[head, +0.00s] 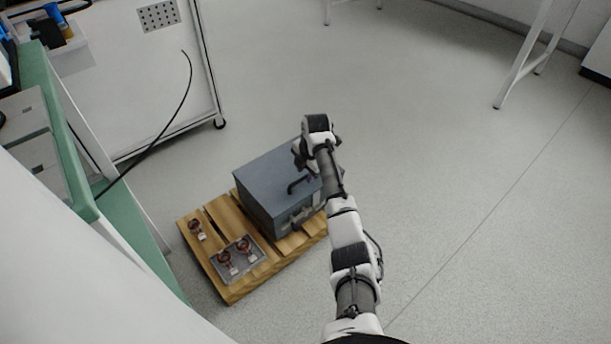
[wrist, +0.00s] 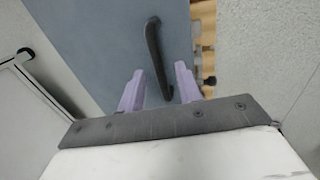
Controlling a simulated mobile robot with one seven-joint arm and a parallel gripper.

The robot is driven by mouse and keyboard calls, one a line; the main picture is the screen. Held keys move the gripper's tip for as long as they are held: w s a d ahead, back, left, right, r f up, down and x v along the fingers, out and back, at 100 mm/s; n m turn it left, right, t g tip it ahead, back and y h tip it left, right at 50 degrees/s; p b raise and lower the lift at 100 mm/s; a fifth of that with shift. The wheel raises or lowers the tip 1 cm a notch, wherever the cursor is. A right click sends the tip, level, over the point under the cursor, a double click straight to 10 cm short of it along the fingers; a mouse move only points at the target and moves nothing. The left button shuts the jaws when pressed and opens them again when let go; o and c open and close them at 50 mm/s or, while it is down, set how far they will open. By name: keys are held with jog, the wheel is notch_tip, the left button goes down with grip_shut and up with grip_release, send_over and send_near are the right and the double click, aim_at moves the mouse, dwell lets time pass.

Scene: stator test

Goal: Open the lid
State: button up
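A blue-grey box (head: 268,187) with a flat lid stands on a wooden pallet. A dark bar handle (head: 300,184) is on the lid near its front edge. In the wrist view the lid (wrist: 95,40) fills the upper left and the handle (wrist: 154,55) runs up from between the fingers. My gripper (wrist: 158,82) has two pale purple fingers spread apart, one on each side of the handle's near end. Whether they touch it I cannot tell. In the head view my arm covers the box's right side, and my fingers are hidden.
The wooden pallet (head: 230,290) also bears a grey tray (head: 255,262) with red-and-silver parts, and another such part (head: 197,229) lies beside the tray. A green-topped bench (head: 75,160) is at left, and a white panel (head: 150,80) on wheels stands behind. Open floor (head: 450,190) lies to the right.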

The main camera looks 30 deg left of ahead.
jog(key=shift+a+f, duration=0.1)
jog(key=shift+f, duration=0.3)
grip_shut()
jog(key=shift+r, duration=0.1)
